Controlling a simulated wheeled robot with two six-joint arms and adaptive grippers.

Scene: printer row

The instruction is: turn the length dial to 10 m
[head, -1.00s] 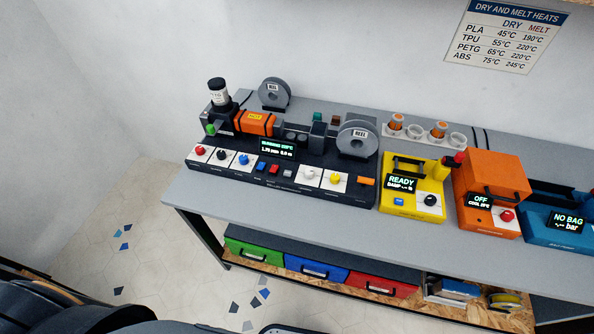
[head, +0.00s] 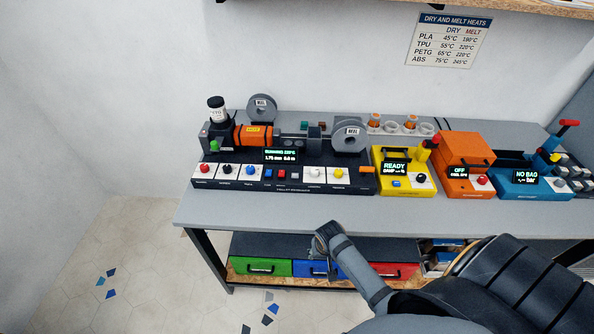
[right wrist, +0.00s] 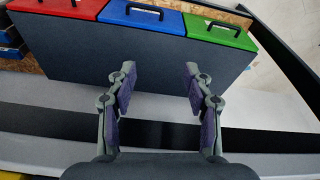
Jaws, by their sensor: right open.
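The black filament machine (head: 240,183) stands at the left of the bench, its lit display (head: 281,156) reading RUNNING 220°C and 1.75 mm, with a small metre figure. Its front row has a red dial (head: 205,168), black dial (head: 227,170), blue dial (head: 249,170), white dial (head: 315,172) and yellow dial (head: 338,173). Their labels are too small to read, so I cannot tell which is the length dial. My right gripper (right wrist: 160,88) is open and empty in the right wrist view, over the drawer unit's dark top. My left gripper is out of view.
The bench top (head: 270,215) has a clear front strip. A yellow box (head: 400,182), orange box (head: 467,150) and blue machine (head: 530,190) stand to the right. Green, blue and red drawers (head: 262,266) sit below the bench. A shelf edge is at the top right.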

